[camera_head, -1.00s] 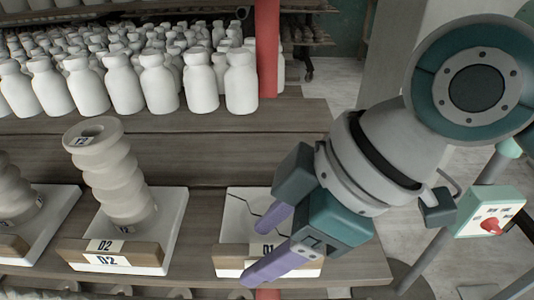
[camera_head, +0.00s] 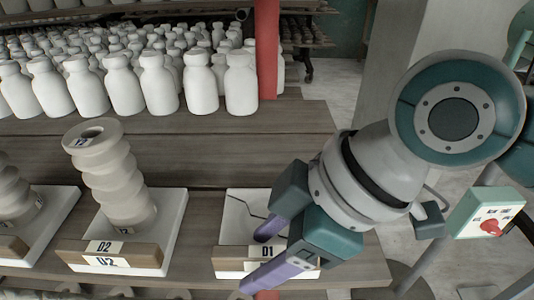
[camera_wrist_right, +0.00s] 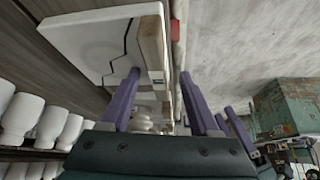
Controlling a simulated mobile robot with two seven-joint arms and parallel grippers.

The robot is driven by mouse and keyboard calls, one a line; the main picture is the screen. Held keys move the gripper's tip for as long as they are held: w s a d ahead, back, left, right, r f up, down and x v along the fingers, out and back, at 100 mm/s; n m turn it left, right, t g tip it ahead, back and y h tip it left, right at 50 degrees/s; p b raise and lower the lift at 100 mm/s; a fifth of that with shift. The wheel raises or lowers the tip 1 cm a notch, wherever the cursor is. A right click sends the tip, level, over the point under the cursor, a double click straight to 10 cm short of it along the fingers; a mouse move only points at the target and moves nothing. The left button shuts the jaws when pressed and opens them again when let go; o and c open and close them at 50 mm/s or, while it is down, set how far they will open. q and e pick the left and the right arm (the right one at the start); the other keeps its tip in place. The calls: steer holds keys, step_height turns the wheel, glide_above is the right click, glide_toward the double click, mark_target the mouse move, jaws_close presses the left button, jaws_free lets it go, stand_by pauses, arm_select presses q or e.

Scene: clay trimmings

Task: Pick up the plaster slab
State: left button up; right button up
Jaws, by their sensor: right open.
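The plaster slab, a white slab with a dark crack (camera_head: 234,205), lies on the shelf. A wooden strip with 01 labels runs along its front edge. The slab also shows in the right wrist view (camera_wrist_right: 92,42). My right gripper (camera_head: 258,262) is open at the slab's front edge. One purple finger is over the slab's top and the other is in front of the strip; I cannot tell whether either touches. The fingers (camera_wrist_right: 160,73) also show in the right wrist view. Further purple fingers (camera_wrist_right: 238,128), apparently my left gripper's, show there, their opening unclear.
A similar slab (camera_head: 174,235) labelled 02, bearing a ribbed clay column (camera_head: 105,175), stands to the left. Another slab and column are further left. Many white bottles (camera_head: 158,85) stand behind. A red post (camera_head: 267,45) rises behind the shelf.

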jaws_close()
stand_by(0.4)
stand_by(0.9)
